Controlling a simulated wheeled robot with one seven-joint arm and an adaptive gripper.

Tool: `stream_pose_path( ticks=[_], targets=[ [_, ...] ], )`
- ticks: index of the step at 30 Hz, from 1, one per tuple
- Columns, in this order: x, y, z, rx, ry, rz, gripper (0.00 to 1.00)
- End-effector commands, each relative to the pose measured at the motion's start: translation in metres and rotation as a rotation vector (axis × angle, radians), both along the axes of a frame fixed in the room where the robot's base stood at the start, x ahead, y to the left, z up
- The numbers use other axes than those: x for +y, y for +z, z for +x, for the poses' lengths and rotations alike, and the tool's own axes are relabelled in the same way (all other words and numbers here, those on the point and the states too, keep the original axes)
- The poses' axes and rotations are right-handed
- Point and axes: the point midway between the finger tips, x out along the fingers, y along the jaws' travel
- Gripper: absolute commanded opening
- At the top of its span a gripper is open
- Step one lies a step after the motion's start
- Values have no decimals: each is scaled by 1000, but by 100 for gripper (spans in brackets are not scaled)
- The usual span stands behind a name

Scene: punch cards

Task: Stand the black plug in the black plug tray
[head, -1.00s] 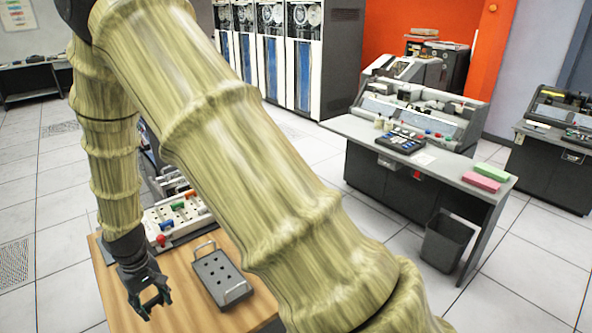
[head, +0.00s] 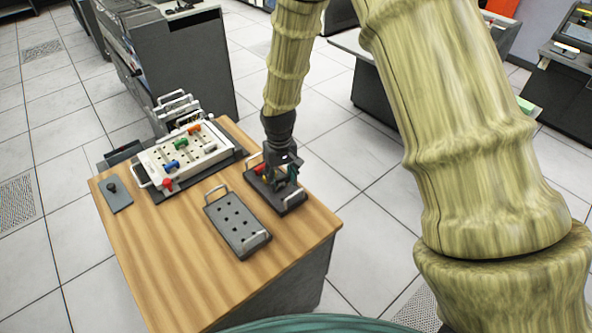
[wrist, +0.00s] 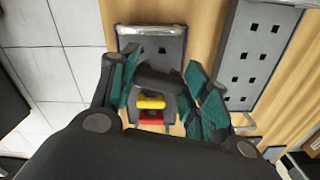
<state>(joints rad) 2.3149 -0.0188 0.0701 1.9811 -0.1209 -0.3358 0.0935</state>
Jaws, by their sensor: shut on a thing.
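My gripper (head: 283,172) is over a dark tray (head: 290,203) at the table's right edge. In the wrist view, its teal-padded fingers (wrist: 160,88) are shut on a dark, rounded piece, which looks like the black plug (wrist: 158,80). Below it, the dark tray (wrist: 150,36) holds a yellow plug (wrist: 151,102) and a red plug (wrist: 150,117). Whether the black plug touches the tray cannot be told. A second grey tray (head: 237,222), with several empty holes and a handle at each end, lies beside it. The views do not show which is the black plug tray.
A white board (head: 185,155) with coloured plugs stands behind the trays. A small grey plate with a black knob (head: 112,187) lies at the table's left. The wooden table (head: 160,250) is bare at the front left. A grey cabinet (head: 190,75) stands behind.

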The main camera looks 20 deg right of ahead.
Motion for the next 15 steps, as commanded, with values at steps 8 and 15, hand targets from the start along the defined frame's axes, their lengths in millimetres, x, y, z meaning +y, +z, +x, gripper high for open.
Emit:
stream_pose_path(
  ticks=[8, 15],
  targets=[
    [-12, 0, 1, 3, 161, 1, 31],
    [-14, -10, 2, 1, 250, 1, 31]
  ],
)
